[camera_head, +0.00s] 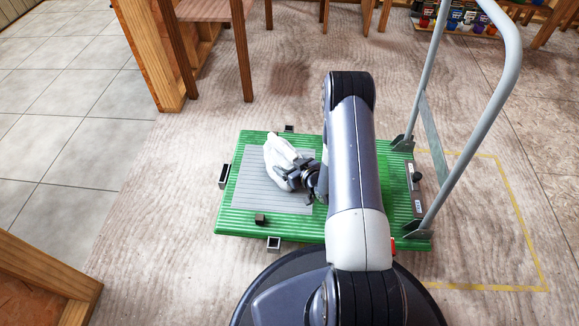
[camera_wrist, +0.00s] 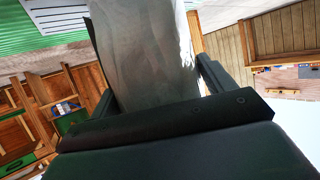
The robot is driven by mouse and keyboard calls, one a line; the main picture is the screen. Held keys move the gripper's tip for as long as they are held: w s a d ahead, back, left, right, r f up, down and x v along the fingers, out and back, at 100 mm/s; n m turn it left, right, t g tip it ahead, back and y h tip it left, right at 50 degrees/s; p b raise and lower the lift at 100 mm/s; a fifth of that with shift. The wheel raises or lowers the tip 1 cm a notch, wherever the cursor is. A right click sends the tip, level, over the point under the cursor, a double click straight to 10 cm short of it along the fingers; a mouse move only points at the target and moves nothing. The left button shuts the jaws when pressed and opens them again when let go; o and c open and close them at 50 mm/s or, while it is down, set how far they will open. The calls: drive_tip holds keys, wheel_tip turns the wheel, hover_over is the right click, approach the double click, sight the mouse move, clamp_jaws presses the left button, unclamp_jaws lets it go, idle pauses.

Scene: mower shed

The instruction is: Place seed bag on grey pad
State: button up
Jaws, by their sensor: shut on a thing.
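The seed bag (camera_head: 277,153) is a pale, whitish, soft-looking sack. In the head view it is over the grey pad (camera_head: 262,185), towards the pad's upper right part. The pad is a ribbed grey square on a green platform cart (camera_head: 228,222). My gripper (camera_head: 305,172) is shut on the bag at its lower right end. In the wrist view the bag (camera_wrist: 150,50) fills the space between the two dark fingers. Part of the grey pad (camera_wrist: 55,14) shows at the upper left there. I cannot tell whether the bag touches the pad.
A small dark block (camera_head: 261,219) sits at the pad's lower edge. The cart's grey tubular handle (camera_head: 478,140) rises on the right. A wooden table (camera_head: 205,12) stands behind, and a wooden frame (camera_head: 45,280) is at the lower left. Floor left of the cart is clear.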

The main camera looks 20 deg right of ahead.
drive_tip(key=shift+f, duration=0.15)
drive_tip(key=o, duration=1.3)
drive_tip(key=shift+s+d+r+p, duration=0.15)
drive_tip(key=shift+s+r+p, duration=0.05)
drive_tip(key=shift+r+p, duration=0.15)
drive_tip(key=p+v, duration=0.3)
drive_tip(key=v, duration=0.8)
drive_tip(key=shift+s, duration=0.25)
